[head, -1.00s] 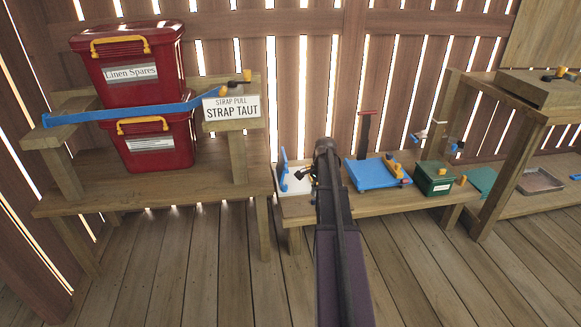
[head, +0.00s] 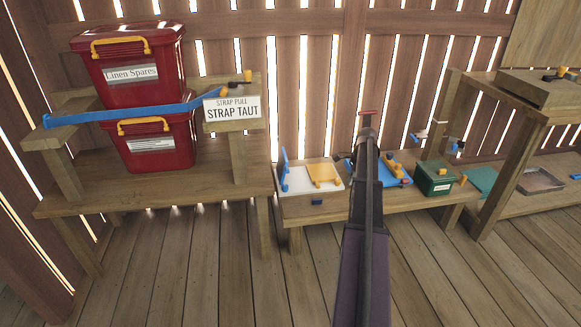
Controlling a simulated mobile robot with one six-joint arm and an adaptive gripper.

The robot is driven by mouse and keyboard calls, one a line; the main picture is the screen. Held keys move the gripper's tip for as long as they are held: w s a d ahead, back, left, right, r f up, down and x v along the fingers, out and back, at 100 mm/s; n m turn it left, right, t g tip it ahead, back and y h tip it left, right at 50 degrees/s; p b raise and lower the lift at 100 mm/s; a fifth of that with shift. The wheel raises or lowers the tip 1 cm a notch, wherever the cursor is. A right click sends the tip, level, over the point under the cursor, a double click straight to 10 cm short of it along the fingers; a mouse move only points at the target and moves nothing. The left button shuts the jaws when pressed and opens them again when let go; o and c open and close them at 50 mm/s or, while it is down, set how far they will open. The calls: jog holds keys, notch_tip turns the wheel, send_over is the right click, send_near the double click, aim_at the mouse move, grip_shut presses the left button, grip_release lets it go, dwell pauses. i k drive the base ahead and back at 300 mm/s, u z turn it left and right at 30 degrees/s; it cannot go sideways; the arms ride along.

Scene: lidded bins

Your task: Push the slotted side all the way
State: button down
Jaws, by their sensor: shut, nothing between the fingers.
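A shallow tray box with a white inside (head: 299,184) sits on the low bench in the head view. A blue upright plate (head: 284,170) stands at its left, and a yellow slab (head: 323,174) lies at its right. Which part has slots is too small to tell. A blue tray (head: 392,178) is just to the right, partly hidden by my arm. My gripper (head: 351,164) is shut and empty; it is mostly hidden behind my arm, close to the blue tray's left end. Contact cannot be told.
Red bins (head: 158,147) with a blue strap (head: 135,111) stand on the left bench beside a strap sign (head: 231,108). A green box (head: 432,179) stands right of the blue tray. The floor in front is clear.

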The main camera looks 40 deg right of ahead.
aim_at(282, 169)
jog(key=i, duration=1)
